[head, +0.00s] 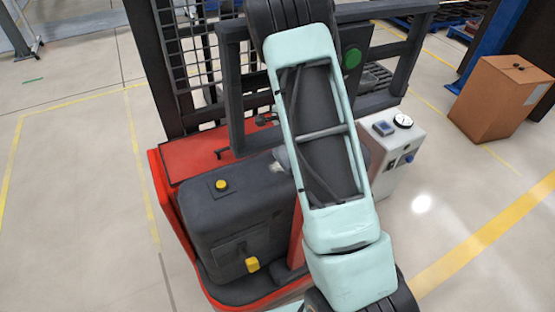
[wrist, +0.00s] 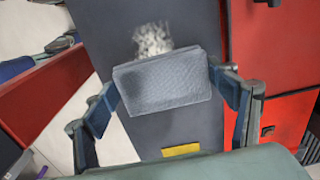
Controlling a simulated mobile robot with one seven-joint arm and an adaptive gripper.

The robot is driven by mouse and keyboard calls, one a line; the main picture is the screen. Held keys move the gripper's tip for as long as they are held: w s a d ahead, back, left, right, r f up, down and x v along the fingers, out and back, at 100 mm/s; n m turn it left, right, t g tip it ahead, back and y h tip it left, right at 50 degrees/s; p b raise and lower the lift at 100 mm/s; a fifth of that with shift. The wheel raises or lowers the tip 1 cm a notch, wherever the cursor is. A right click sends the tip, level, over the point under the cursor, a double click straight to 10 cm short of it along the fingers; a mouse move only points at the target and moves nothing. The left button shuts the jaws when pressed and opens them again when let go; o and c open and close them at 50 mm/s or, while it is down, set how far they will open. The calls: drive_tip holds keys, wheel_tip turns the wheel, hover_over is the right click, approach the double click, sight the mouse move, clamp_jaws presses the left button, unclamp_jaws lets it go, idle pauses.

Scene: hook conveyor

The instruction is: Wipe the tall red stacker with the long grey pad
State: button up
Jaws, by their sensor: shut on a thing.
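The red stacker (head: 183,157) stands in front of me, with a dark grey body (head: 238,212), red base and black mast. In the wrist view its dark panel (wrist: 95,30) lies behind the pad, with red parts (wrist: 268,60) to the right. A whitish, speckled dirt patch (wrist: 152,38) on the panel shows just above the pad. My gripper (wrist: 168,88) is shut on the grey pad (wrist: 160,84), a finger at each end. I cannot tell whether the pad touches the panel. In the head view my arm hides most of the gripper.
A white box with a gauge (head: 403,140) stands right of my arm. A brown carton (head: 500,95) is on the floor at the right, by a blue post (head: 490,45). The mast's bars (head: 350,12) rise behind my arm. The floor at the left (head: 75,190) is clear.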

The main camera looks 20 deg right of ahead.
sight(273, 173)
drive_tip(key=d, duration=0.1)
drive_tip(key=d+f, duration=0.1)
drive_tip(key=s+d, duration=0.1)
drive_tip(key=shift+d+f+m, duration=0.15)
drive_tip(key=shift+f+m, duration=0.1)
drive_tip(key=shift+m, duration=0.05)
drive_tip(key=shift+s+a+f, duration=0.15)
drive_tip(key=shift+s+a, duration=0.05)
drive_tip(key=shift+a, duration=0.5)
drive_tip(key=shift+c, duration=1)
drive_tip(key=shift+s+a+f, duration=0.1)
drive_tip(key=shift+a, duration=0.4)
drive_tip(key=c, duration=0.3)
drive_tip(key=shift+s+a+p, duration=0.2)
drive_tip(key=shift+a, duration=0.4)
drive_tip(key=shift+s+a+p, duration=0.15)
drive_tip(key=shift+a, duration=0.45)
drive_tip(key=shift+s+a+r+p, duration=0.15)
drive_tip(key=shift+a+r, duration=0.05)
drive_tip(key=shift+a, duration=0.25)
drive_tip(key=shift+s+a+r+p, duration=0.1)
drive_tip(key=shift+a+r+p, duration=0.05)
drive_tip(key=shift+a, duration=0.3)
drive_tip(key=shift+c, duration=0.3)
drive_tip(key=shift+a+r, duration=0.1)
drive_tip(key=shift+a, duration=0.85)
drive_tip(key=shift+w+r+p, duration=0.1)
drive_tip(key=shift+r+p, duration=2.25)
drive_tip(key=shift+r, duration=0.7)
